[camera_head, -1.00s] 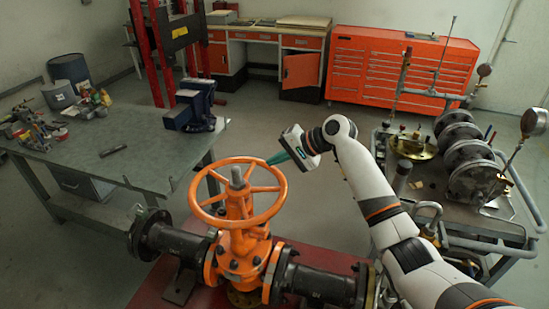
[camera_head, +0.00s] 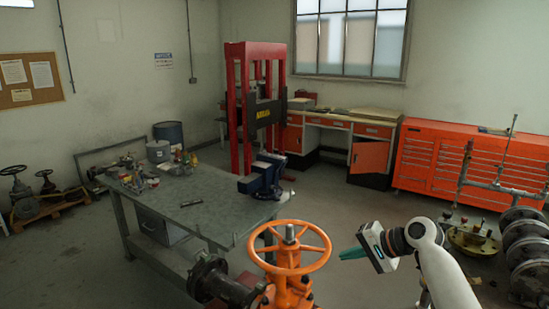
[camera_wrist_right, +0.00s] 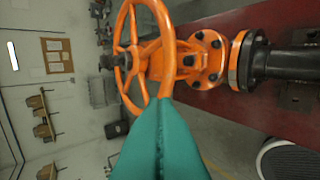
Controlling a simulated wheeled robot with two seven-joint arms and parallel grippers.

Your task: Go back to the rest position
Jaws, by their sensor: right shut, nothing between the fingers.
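The orange gate valve's handwheel (camera_head: 290,246) is at the bottom middle of the head view, with its orange body (camera_head: 288,290) below it. My right gripper (camera_head: 350,254) is just right of the wheel, its teal fingers pointing left toward the rim, with a small gap showing. The fingers are shut and empty. In the right wrist view the teal fingers (camera_wrist_right: 160,140) are pressed together, and the handwheel (camera_wrist_right: 140,45) shows beyond their tips. My left gripper is in neither view.
A grey workbench (camera_head: 215,205) with a blue vise (camera_head: 264,175) stands to the left. A red press (camera_head: 240,120) and an orange tool cabinet (camera_head: 440,160) stand at the back. Pipe fittings (camera_head: 525,240) sit at the right. Open floor (camera_head: 340,205) lies behind the valve.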

